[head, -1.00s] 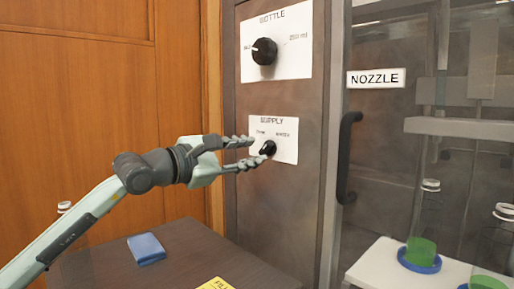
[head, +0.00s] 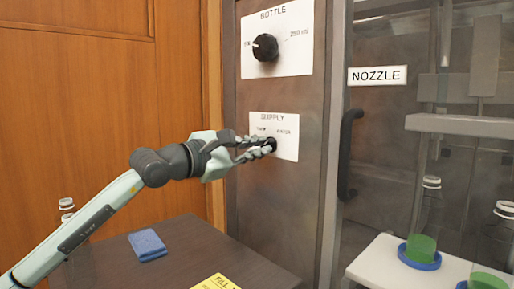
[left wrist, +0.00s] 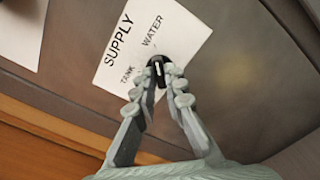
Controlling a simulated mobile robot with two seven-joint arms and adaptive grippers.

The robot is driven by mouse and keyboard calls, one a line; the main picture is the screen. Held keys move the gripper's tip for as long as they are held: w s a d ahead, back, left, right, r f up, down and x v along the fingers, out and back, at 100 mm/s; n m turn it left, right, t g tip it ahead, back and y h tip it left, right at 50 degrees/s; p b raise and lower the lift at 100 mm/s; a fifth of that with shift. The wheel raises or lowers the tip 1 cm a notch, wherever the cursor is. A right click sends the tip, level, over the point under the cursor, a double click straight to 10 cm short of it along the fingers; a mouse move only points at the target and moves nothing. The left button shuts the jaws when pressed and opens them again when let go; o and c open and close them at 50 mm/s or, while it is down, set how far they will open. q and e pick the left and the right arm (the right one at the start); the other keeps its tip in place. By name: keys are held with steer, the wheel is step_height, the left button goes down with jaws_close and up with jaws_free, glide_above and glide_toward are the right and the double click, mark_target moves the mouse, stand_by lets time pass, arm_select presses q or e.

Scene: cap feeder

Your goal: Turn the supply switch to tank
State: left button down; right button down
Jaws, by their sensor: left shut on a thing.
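The supply switch (head: 272,144) is a small black knob on a white plate (head: 288,124) marked SUPPLY, on the grey cabinet front. In the left wrist view the knob (left wrist: 159,67) shows a white mark, with TANK and WATER printed on its plate (left wrist: 115,75). Which word the mark points to is hard to tell. My left gripper (head: 267,147) has its fingertips at the knob; in the left wrist view the fingers (left wrist: 162,80) are shut on its two sides. The fingers partly hide the knob in the head view. My right gripper is not in view.
Above is a larger black BOTTLE knob (head: 265,47) on its own plate. A glass NOZZLE door with a black handle (head: 347,155) stands to the right, with green-filled bottles (head: 422,246) behind it. A dark table (head: 185,260) below holds a blue cloth (head: 147,244) and a yellow note (head: 215,283).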

arm_select(q)
steer(key=shift+n, duration=0.3)
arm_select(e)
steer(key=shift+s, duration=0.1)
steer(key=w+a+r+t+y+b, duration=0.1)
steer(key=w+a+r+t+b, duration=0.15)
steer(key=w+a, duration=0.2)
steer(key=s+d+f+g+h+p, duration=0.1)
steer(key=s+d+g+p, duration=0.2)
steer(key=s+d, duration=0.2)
arm_select(q)
steer(key=n+p, duration=0.6)
steer(key=n, duration=1.1)
steer(key=shift+r, duration=0.1)
steer(key=shift+n+p, duration=0.3)
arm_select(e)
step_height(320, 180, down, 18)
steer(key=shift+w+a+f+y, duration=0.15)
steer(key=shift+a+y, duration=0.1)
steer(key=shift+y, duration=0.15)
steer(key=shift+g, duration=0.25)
arm_select(q)
steer(key=c, duration=1.6)
jaws_free()
